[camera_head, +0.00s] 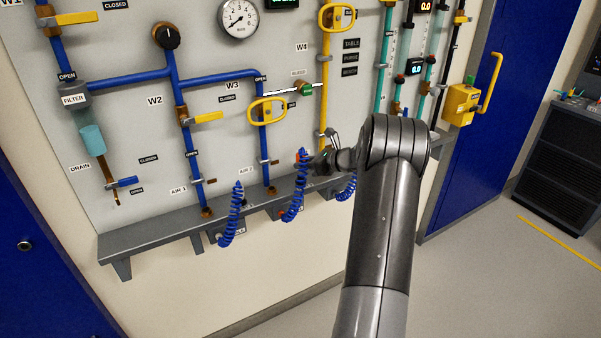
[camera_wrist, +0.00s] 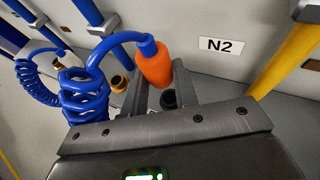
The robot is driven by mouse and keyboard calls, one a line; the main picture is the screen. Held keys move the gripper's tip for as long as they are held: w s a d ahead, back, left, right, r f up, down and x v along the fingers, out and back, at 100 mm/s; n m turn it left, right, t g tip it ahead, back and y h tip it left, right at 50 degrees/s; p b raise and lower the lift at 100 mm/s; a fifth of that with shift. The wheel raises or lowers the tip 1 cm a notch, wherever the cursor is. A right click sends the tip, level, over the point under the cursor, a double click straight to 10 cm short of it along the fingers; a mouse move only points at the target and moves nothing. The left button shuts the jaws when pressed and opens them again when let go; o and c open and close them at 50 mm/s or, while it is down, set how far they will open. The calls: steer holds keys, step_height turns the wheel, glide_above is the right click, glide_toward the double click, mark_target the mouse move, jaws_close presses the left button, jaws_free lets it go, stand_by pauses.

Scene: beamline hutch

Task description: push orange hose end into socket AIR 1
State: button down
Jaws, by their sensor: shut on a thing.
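The orange hose end (camera_wrist: 156,65) is upright between the two fingers of my gripper (camera_wrist: 162,82) in the wrist view, with a blue coiled hose (camera_wrist: 82,95) looping from its top. In the head view the orange end (camera_head: 303,155) is small and partly hidden by my gripper (camera_head: 310,161), which is in front of the panel, right of the AIR 2 label. The AIR 1 label (camera_head: 178,190) is further left, beside a blue pipe that ends in a brass fitting (camera_head: 207,212) at the shelf. I cannot make out the socket opening.
A grey shelf (camera_head: 150,233) runs under the panel. Other blue coiled hoses hang at its front (camera_head: 230,225). An N2 label (camera_wrist: 223,45) and a yellow pipe (camera_wrist: 290,62) are close to the right of my gripper.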

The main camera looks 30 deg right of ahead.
steer(key=shift+r, duration=1.4)
steer(key=shift+a, duration=0.1)
stand_by(0.9)
steer(key=s+a+f+m+h, duration=0.1)
steer(key=s+a+f, duration=0.1)
steer(key=a, duration=0.6)
steer(key=s+a+f+t+h, duration=0.1)
steer(key=s+a, duration=0.2)
steer(key=a, duration=0.5)
steer(key=s+a+f+m, duration=0.1)
steer(key=s+a+f, duration=0.1)
steer(key=a, duration=0.7)
step_height(320, 180, up, 5)
glide_above(210, 216)
steer(key=shift+f, duration=3.4)
steer(key=shift+f, duration=0.6)
steer(key=c, duration=1.1)
jaws_free()
